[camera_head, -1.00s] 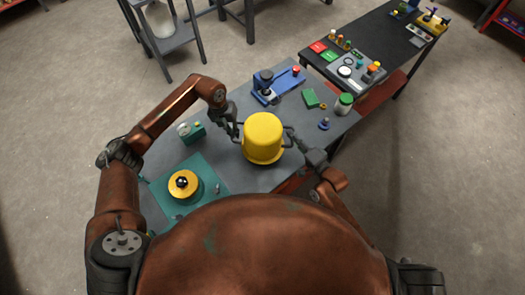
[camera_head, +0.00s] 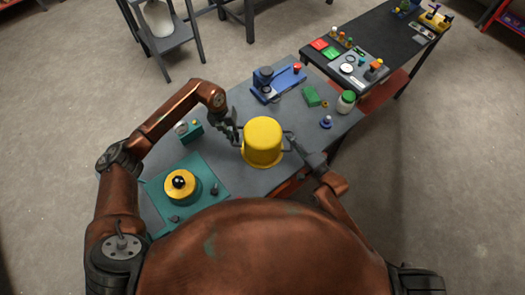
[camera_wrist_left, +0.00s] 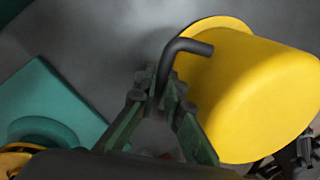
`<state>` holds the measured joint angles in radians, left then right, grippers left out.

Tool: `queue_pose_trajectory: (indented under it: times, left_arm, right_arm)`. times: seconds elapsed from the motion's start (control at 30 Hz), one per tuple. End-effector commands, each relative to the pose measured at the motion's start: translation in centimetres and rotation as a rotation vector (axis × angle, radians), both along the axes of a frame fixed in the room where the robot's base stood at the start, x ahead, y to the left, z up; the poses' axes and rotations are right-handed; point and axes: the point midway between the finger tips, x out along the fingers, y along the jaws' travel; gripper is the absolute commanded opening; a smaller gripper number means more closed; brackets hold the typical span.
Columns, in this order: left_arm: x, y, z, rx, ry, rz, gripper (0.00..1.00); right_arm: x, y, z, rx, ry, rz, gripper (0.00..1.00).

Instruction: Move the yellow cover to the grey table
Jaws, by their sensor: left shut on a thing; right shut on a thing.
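The yellow cover (camera_head: 262,141) is a bucket-like shape, closed end up, with dark side handles, over the middle of a grey-topped workbench (camera_head: 234,96). My left gripper (camera_head: 234,133) is shut on its left handle. In the left wrist view, the fingers (camera_wrist_left: 162,98) pinch the bent dark handle (camera_wrist_left: 184,47) beside the cover (camera_wrist_left: 262,90). My right gripper (camera_head: 291,142) is shut on the right handle; its contact is small and partly hidden. I cannot tell whether the cover's rim touches the bench.
A teal plate (camera_head: 212,166) with a round yellow-topped part (camera_head: 181,184) lies front left. A teal box (camera_head: 190,131), blue device (camera_head: 277,83), green block (camera_head: 311,96) and green-lidded jar (camera_head: 346,102) surround the cover. A dark table (camera_head: 401,58) stands back right, a grey shelf stand (camera_head: 178,38) back left.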

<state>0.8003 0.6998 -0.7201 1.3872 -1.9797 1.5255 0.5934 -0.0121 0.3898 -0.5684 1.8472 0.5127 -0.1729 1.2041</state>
Motion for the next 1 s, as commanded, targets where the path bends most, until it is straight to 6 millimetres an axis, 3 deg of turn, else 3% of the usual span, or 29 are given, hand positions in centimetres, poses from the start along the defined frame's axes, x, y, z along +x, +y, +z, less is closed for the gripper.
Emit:
queue_pose_trajectory:
  times: [0.1,0.13,0.37,0.67,0.83,1.0]
  left_arm:
    - [0.1,0.1,-0.9,0.001,0.001,0.002,0.0]
    - [0.0,0.1,-0.8,0.002,0.002,0.002,0.1]
    - [0.0,0.1,-0.6,0.001,0.001,0.001,0.26]
    - [0.0,0.0,-0.5,0.0,0.001,0.0,0.26]
    - [0.1,0.4,1.3,0.0,-0.002,0.0,0.26]
    - [0.2,1.1,4.7,0.002,-0.003,0.0,0.26]
  right_arm:
    - [0.1,-0.1,-0.8,0.001,-0.002,-0.002,0.0]
    - [0.0,-0.1,-0.8,-0.001,0.001,-0.001,0.1]
    - [0.0,-0.1,-0.6,-0.001,0.002,0.0,0.26]
    - [0.0,0.0,-0.6,0.0,0.001,0.0,0.26]
    - [0.0,0.0,-0.6,0.0,0.001,0.0,0.26]
    - [0.0,0.0,-0.6,0.0,0.001,0.0,0.26]
